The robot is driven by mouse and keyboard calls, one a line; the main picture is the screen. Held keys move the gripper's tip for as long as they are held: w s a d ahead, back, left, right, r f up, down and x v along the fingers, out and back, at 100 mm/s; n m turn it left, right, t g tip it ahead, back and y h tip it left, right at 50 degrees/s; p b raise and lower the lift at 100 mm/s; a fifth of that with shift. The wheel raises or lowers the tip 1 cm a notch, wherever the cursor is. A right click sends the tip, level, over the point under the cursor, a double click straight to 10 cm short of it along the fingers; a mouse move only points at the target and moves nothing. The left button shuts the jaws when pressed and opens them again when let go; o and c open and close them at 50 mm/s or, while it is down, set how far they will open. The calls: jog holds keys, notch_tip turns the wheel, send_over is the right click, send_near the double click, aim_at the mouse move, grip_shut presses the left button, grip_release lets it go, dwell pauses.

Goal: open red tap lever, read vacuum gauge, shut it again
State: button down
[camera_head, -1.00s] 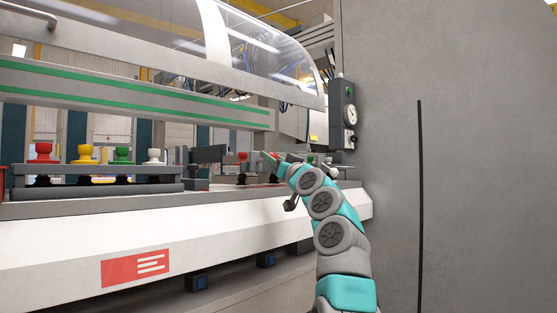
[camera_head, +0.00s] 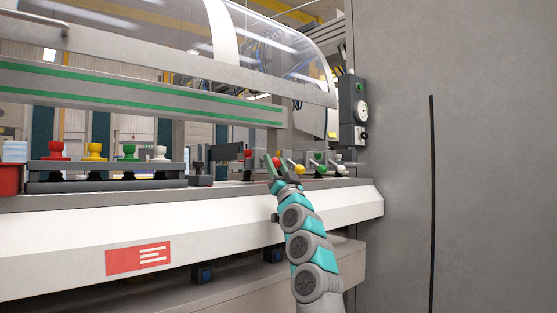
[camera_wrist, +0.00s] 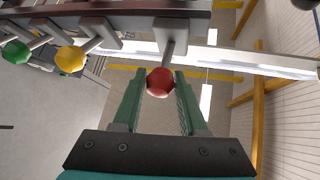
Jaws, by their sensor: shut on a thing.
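The red tap lever is a red ball on a grey stem (camera_wrist: 160,83), seen in the middle of the wrist view between my fingertips. My gripper (camera_wrist: 159,76) is shut on this ball, with a green finger on each side. In the head view the red ball (camera_head: 276,162) shows beside my gripper's fingers (camera_head: 271,165), at the left end of the lever row. The fingers partly cover it there. The vacuum gauge (camera_head: 361,107) is a round white dial on a grey box at the right; its needle is too small to read.
Yellow (camera_head: 299,169), green (camera_head: 319,168) and white (camera_head: 341,169) levers stand close to the right of the red one. A rack with coloured suction cups (camera_head: 107,170) sits on the left. A large grey panel (camera_head: 440,150) closes off the right side.

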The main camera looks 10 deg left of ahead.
jog(key=shift+f+m+t, duration=0.1)
jog(key=shift+m+t, duration=0.2)
jog(key=shift+t, duration=0.1)
dwell(0.3)
jog(key=shift+c, duration=2.3)
grip_release()
jog(key=shift+f, duration=0.1)
jog(key=shift+b+v, duration=0.4)
jog(key=shift+v, duration=0.4)
jog(key=b+v, duration=0.2)
jog(key=v, duration=0.4)
jog(key=shift+b, duration=0.4)
